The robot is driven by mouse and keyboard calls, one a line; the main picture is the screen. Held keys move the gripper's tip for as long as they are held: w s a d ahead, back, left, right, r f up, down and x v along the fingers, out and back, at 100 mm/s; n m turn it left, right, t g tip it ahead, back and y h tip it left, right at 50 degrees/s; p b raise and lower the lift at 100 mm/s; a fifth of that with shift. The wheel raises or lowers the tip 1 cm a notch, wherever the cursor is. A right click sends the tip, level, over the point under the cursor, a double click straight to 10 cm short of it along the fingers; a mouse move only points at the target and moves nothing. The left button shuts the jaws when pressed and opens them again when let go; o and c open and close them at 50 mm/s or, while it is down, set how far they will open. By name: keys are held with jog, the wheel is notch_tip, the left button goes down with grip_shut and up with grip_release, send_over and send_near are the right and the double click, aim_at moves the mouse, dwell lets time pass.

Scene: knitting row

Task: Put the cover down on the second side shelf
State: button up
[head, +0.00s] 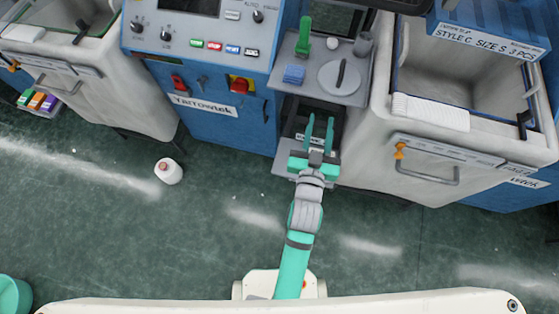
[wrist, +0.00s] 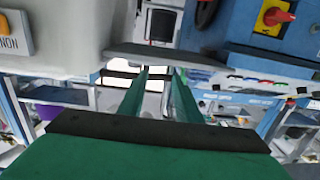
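A round grey disc with a dark bar handle (head: 340,77), which looks like the cover, lies flat on the upper grey side shelf (head: 284,80) of the blue machine. Below that shelf is a dark recess with a lower grey ledge (head: 326,172), partly hidden by my gripper; I cannot tell which shelf counts as the second. My gripper (head: 320,122) is in front of this recess, below the disc in the picture. Its two green fingers are apart with nothing visible between them. The wrist view also shows the fingers (wrist: 159,78) spread; the disc is not identifiable there.
Pale bins flank the machine, the right one (head: 385,150) close to my arm.

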jog(key=s+a+f+n+y, duration=0.1)
jog(key=s+a, duration=0.3)
jog(key=s, duration=0.5)
jog(key=s+a+f+n+g+y, duration=0.1)
jog(key=s+a, duration=0.3)
jog(key=s, duration=0.5)
jog(key=s+a+f+y, duration=0.2)
jog(key=s+a+f, duration=0.1)
jog(key=s, duration=0.6)
jog(key=shift+s+a+n, duration=0.25)
jog(key=shift+a+n, duration=0.15)
jog(key=shift+a, duration=0.15)
